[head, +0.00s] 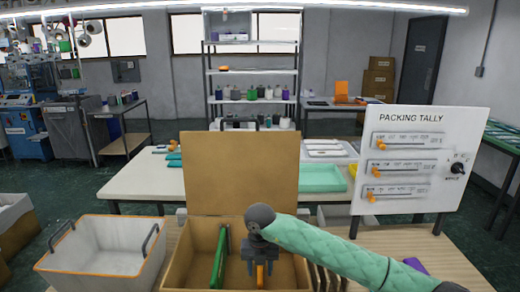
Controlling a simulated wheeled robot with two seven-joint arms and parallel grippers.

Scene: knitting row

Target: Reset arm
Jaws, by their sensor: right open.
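My right arm, in a green quilted sleeve, comes in from the lower right. Its dark right gripper (262,278) points down over the open cardboard box (180,270). The gripper is open; the fingertips are small and dark, so the exact gap is hard to see. An orange piece (261,273) shows right at the fingers; I cannot tell whether they touch it. A long green item (219,257) stands tilted in the box, left of the gripper. My left gripper is not in view.
A grey bin (100,262) with dark handles stands left of the box. The box's raised flap (242,170) stands behind the gripper. A white "PACKING TALLY" board (425,160) with orange sliders stands at right. A purple item (415,265) lies beyond my arm. A table with trays (318,178) is behind.

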